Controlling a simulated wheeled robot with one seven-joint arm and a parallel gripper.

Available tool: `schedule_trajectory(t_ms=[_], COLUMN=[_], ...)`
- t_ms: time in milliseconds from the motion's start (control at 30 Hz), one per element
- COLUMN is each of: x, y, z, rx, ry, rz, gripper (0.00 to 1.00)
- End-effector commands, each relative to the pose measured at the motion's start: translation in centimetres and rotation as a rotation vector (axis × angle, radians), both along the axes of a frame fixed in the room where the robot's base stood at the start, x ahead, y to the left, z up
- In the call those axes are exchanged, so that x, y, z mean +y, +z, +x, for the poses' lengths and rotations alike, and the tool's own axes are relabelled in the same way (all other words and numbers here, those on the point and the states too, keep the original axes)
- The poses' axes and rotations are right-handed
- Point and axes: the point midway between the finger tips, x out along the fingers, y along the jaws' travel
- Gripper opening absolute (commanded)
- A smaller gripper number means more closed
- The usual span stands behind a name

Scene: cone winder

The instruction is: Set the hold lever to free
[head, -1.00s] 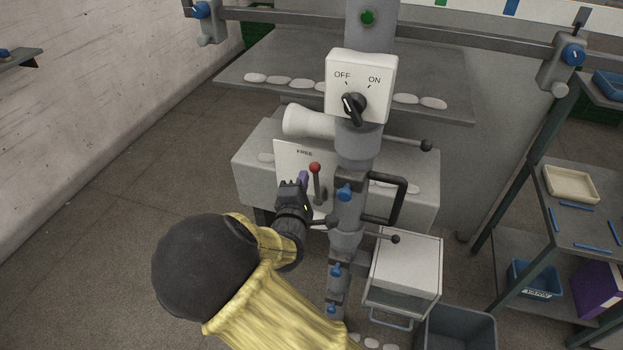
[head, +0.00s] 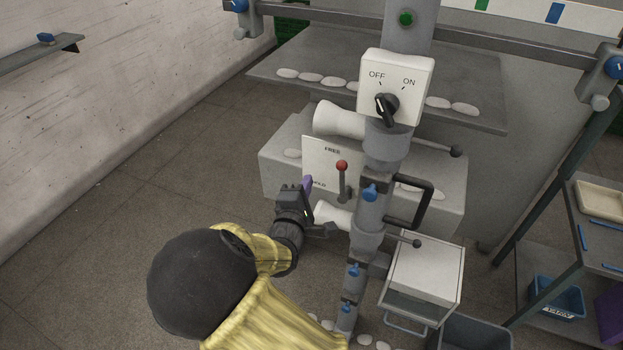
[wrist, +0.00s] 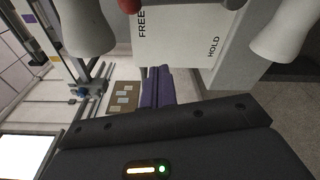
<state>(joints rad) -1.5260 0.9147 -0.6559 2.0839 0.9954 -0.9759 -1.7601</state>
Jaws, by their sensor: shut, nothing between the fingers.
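The hold lever (head: 343,183) has a grey shaft and a red ball knob, and stands in front of a white plate (head: 318,158) marked FREE at the top and HOLD lower down. Its knob is up, just below and right of the FREE word. In the wrist view the red knob (wrist: 128,5) is at the top edge, beside FREE; the shaft is out of view. My gripper (head: 307,186) is left of the lever and apart from it, close to the HOLD word. Its purple fingers (wrist: 157,88) are shut with nothing between them.
White cones (head: 338,120) stick out above and below the plate. A switch box (head: 397,88) marked OFF and ON is above. A black handle (head: 427,203) and a white box (head: 430,265) are to the right. The floor at left is clear.

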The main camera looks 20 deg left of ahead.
Motion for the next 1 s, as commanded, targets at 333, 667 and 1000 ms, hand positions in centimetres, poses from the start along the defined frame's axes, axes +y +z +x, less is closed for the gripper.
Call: schedule_trajectory(t_ms=[333,667,1000], x=[-0.9,-0.8,-0.8], y=[-0.1,0.1,0.1], z=[-5.2,-5.8,-5.8], rx=[0.001,0.000,0.000], ry=[-0.003,-0.001,0.000], rz=[0.000,-0.001,-0.001], gripper=[0.00,0.00,0.00])
